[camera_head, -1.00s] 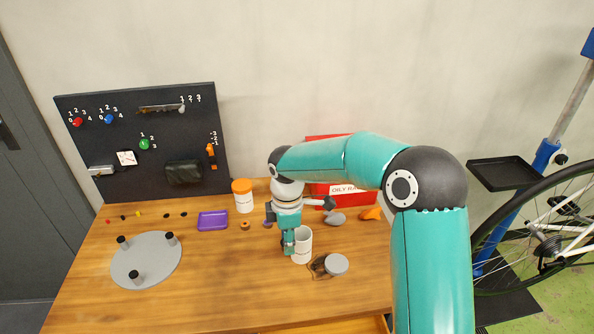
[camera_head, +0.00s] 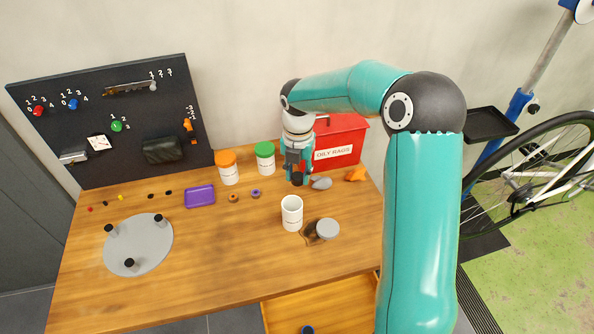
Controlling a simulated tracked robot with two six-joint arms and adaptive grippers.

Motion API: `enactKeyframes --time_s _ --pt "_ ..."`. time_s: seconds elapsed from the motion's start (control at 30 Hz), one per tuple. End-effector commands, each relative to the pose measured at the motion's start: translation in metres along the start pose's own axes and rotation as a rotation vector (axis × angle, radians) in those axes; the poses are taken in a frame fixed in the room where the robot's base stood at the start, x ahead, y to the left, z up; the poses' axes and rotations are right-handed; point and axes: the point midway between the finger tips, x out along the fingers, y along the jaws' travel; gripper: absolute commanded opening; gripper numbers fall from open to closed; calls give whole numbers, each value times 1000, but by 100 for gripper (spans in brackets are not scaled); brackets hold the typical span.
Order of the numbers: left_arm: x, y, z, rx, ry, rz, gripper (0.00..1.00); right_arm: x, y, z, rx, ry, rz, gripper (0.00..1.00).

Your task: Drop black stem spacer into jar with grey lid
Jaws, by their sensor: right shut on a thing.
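The white jar (camera_head: 291,216) stands upright and open on the wooden table. A round grey lid (camera_head: 327,229) lies at its right, apart from it. My right gripper (camera_head: 297,181) points down behind the jar, in front of the red box. It is shut on a small black thing, which looks like the black stem spacer, mostly hidden by the fingers. The gripper is apart from the jar. My left gripper is not in view.
White jars with orange (camera_head: 227,167) and green (camera_head: 265,158) lids stand at the back. A red oily rags box (camera_head: 337,141) is behind the gripper. Orange (camera_head: 234,198) and purple (camera_head: 256,194) rings lie left of the jar. A drawer (camera_head: 340,301) is open in front.

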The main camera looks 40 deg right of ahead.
Motion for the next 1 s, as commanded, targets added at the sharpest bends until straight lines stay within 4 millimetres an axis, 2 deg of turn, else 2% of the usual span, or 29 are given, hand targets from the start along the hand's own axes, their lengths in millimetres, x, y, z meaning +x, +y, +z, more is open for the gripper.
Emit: enactKeyframes --time_s 0.03,0.23,0.63,0.67,0.8,1.0 --pt "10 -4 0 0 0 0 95 12 0 0 0 0 -1 20" --pt "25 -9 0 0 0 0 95 31 0 0 0 0 0 20" --pt "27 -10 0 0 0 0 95 34 1 0 0 0 0 20" --pt "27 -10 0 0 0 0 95 34 1 0 0 0 0 38" --pt "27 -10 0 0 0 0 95 34 1 0 0 0 0 62" --pt "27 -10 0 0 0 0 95 34 1 0 0 0 0 63"
